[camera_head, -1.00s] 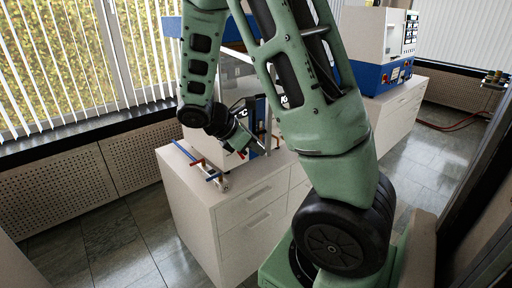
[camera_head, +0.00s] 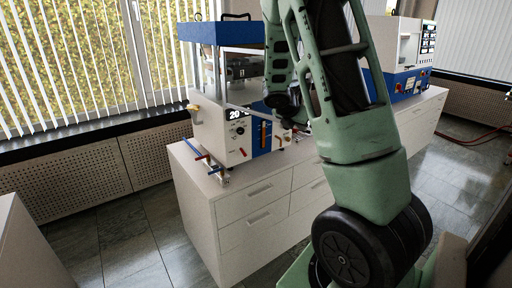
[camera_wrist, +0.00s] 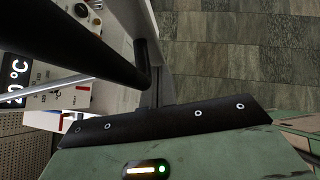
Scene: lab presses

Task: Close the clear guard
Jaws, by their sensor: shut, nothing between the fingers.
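The lab press (camera_head: 220,35) has a blue top, metal columns and a white front. The clear guard is hard to make out; a pale bar (camera_head: 248,109) crossing the front, seemingly its lower edge, shows above the control panel. A similar pale rod (camera_wrist: 45,88) crosses the panel in the wrist view. My gripper (camera_head: 287,108) is at the right of the press front, partly hidden by my arm. In the wrist view my gripper (camera_wrist: 150,92) is shut and empty beside a thick black bar (camera_wrist: 75,38). I cannot tell whether they touch.
The press stands on a white drawer cabinet (camera_head: 255,215). A second blue and white machine (camera_head: 405,75) stands on the counter at right. The tiled floor (camera_head: 125,240) in front at left is clear.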

